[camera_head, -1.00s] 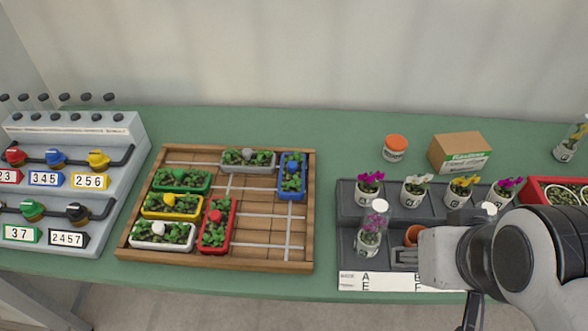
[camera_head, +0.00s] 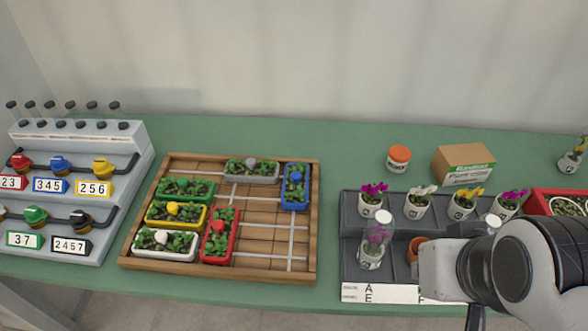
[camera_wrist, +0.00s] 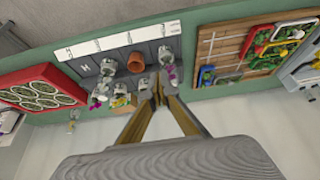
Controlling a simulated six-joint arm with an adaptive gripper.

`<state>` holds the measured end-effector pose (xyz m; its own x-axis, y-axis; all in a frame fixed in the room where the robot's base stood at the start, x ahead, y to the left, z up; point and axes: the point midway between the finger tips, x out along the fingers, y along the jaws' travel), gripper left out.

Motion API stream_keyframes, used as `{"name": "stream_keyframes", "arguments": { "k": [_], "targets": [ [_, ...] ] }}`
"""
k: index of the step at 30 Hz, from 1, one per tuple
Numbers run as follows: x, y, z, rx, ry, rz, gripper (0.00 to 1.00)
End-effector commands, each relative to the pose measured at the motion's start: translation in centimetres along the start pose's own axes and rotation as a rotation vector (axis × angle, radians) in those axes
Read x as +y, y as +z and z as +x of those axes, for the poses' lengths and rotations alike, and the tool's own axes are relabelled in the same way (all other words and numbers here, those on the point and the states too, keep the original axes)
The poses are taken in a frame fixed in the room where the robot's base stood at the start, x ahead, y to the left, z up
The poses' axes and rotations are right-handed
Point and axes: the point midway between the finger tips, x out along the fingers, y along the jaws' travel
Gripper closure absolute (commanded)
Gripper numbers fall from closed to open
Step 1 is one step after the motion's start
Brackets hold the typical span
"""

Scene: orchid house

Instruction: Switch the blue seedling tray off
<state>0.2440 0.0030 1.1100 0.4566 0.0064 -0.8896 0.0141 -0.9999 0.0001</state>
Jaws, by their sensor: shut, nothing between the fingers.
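The blue seedling tray (camera_head: 295,203) stands at the top right corner of the wooden frame (camera_head: 225,276), with green seedlings and a blue knob. Its blue end also shows in the wrist view (camera_wrist: 207,76). A blue valve (camera_head: 59,164) sits on the upper pipe of the grey panel (camera_head: 140,140) at the left, above a blue-edged label (camera_head: 50,186) reading 345. I cannot tell its handle's setting. My gripper (camera_wrist: 158,96) is shut and empty, above the dark pot stand, well right of frame and panel in the head view. Its fingertips are hidden in the head view.
Other valves are red, yellow, green and black. Green, yellow, white, red and grey trays share the frame. A carton (camera_head: 463,165) and orange-lidded jar (camera_head: 398,159) stand behind. Green bench between panel and frame is clear.

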Motion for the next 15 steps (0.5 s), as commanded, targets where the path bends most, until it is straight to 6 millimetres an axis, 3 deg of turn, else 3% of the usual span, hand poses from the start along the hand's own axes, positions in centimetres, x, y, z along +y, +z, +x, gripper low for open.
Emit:
{"name": "stream_keyframes", "arguments": {
  "k": [8,15],
  "targets": [
    [-0.6,0.2,1.8,-0.080,-0.012,-0.025,1.00],
    [-1.4,-0.9,3.0,-0.140,-0.022,-0.050,1.00]
  ]
}}
